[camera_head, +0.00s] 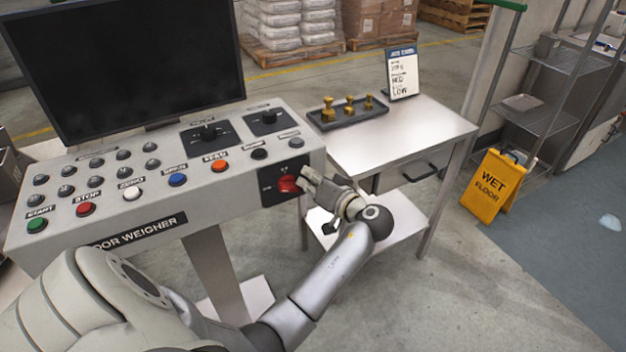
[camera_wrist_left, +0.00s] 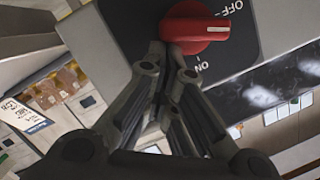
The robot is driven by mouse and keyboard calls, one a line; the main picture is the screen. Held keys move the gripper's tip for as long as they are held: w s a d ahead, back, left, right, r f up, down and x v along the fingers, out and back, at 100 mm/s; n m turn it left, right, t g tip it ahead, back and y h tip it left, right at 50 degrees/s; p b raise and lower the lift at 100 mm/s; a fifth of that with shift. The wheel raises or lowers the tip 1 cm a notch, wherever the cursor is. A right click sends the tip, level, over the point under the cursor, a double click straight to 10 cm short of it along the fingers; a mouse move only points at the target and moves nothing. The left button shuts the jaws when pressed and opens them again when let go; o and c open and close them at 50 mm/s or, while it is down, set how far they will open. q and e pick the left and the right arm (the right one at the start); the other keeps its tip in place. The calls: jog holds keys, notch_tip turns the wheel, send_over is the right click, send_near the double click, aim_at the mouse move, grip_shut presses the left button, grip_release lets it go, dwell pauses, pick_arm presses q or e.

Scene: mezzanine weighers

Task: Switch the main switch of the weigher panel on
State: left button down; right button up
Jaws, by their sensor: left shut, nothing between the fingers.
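The grey weigher panel (camera_head: 108,203) stands at the left of the head view. Its main switch, a red rotary handle (camera_head: 289,184), sits on a black plate at the panel's right front. In the left wrist view the red handle (camera_wrist_left: 197,30) is close up, with OFF and ON lettered on the plate. Its white mark points right, nearer OFF than ON. My left gripper (camera_head: 308,182) is shut and empty, with its fingertips (camera_wrist_left: 168,68) right at the handle's edge; I cannot tell whether they touch. My right gripper is not in view.
A black monitor (camera_head: 140,60) stands behind the panel's buttons. To the right, a steel table (camera_head: 400,135) holds a tray of brass weights (camera_head: 350,108) and a sign (camera_head: 402,74). A yellow wet-floor sign (camera_head: 493,183) stands further right. The floor at the front right is clear.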

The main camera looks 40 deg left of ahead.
pick_arm(q)
jog(key=shift+f+m, duration=0.2)
jog(key=shift+m, duration=0.1)
jog(key=shift+w+a+f+m, duration=0.1)
jog(key=shift+f+m, duration=0.15)
jog(key=shift+m, duration=0.15)
notch_tip(320, 180, down, 3)
jog(key=m+y, duration=0.1)
jog(key=m, duration=0.2)
jog(key=m+g+y+b, duration=0.1)
jog(key=m, duration=0.3)
jog(key=shift+f, duration=0.15)
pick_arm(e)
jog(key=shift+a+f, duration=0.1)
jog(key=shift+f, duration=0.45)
pick_arm(q)
jog(key=shift+f, duration=0.2)
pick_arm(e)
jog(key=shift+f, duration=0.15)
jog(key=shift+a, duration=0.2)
pick_arm(q)
jog(key=shift+a+b, duration=0.1)
jog(key=shift+b, duration=0.2)
